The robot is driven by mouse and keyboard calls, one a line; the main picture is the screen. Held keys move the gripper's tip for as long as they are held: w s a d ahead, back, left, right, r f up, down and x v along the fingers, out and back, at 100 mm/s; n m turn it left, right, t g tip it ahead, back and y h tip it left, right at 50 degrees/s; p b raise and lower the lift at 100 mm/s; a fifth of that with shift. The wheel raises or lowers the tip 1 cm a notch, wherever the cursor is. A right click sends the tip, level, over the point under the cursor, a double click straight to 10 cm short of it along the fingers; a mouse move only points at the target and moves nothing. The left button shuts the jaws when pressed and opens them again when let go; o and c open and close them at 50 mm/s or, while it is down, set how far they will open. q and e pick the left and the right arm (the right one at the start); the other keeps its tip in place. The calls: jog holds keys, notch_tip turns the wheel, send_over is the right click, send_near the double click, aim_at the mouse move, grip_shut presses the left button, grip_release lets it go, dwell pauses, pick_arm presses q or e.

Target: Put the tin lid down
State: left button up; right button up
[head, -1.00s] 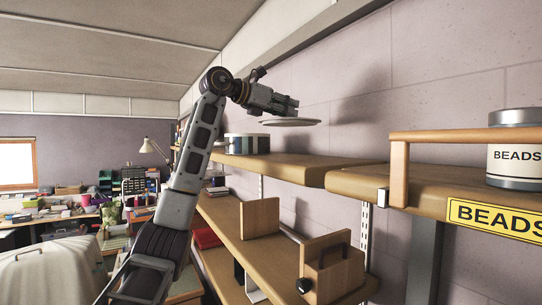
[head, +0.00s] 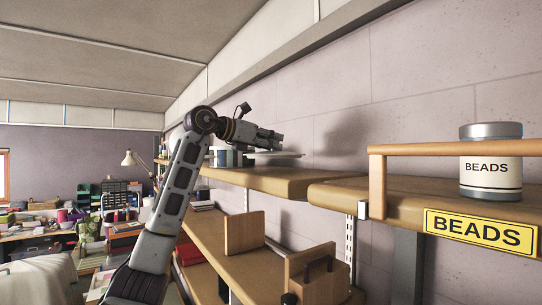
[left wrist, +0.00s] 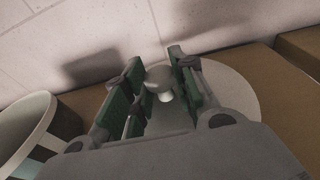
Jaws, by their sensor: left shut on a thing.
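The tin lid (head: 276,155) is a pale, flat disc with a small knob (left wrist: 160,80). My left gripper (head: 280,141) is shut on the knob, with its green-padded fingers (left wrist: 157,72) on both sides of it in the left wrist view. The lid lies level, very low over the wooden shelf (head: 262,178); I cannot tell whether it touches. A striped tin (head: 222,157) stands to its left on the same shelf and also shows at the lower left of the left wrist view (left wrist: 45,125). My right gripper is out of view.
A BEADS tin (head: 490,165) stands on the nearer shelf, behind a wooden rail (head: 420,149) and above a yellow BEADS sign (head: 480,230). Wooden pieces (head: 244,231) stand on the lower shelf. The wall is close behind the shelf.

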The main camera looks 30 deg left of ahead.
pick_arm(q)
jog(key=shift+f, duration=0.2)
dwell(0.3)
jog(key=shift+f, duration=1.7)
jog(key=shift+f, duration=0.15)
jog(key=o, duration=0.9)
